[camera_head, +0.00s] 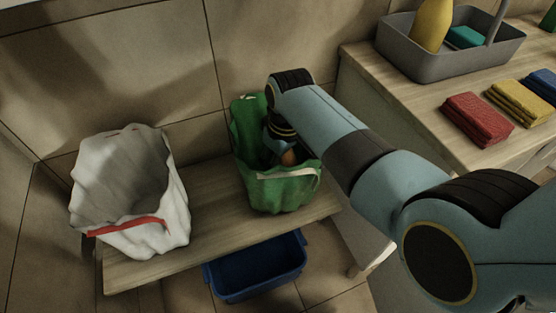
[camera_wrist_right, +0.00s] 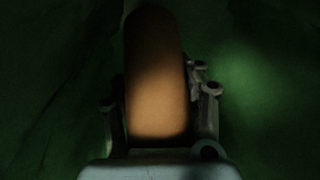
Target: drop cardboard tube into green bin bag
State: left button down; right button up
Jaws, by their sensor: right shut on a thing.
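The green bin bag (camera_head: 283,188) stands open on a low wooden shelf, its mouth facing up. My right arm reaches down into it from the right. My right gripper (camera_head: 284,150) is inside the mouth of the bag, mostly hidden by my wrist and the bag's rim. My left gripper is not in view.
A white bin bag (camera_head: 165,205) with a red band stands open to the left on the same shelf (camera_head: 215,215). A blue tub (camera_head: 258,268) sits below. At the right, a counter holds folded cloths (camera_head: 477,118) and a grey basin (camera_head: 400,45).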

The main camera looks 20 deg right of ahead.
jog(key=shift+f, duration=0.4)
jog(key=o, duration=1.4)
jog(key=shift+c, duration=0.2)
jog(key=shift+r, duration=0.45)
notch_tip(320, 180, up, 12)
jog(key=s+p, duration=0.1)
jog(key=p, duration=1.3)
jog(key=shift+s+d+r, duration=0.15)
jog(key=shift+s+d, duration=0.1)
jog(key=shift+d, duration=0.1)
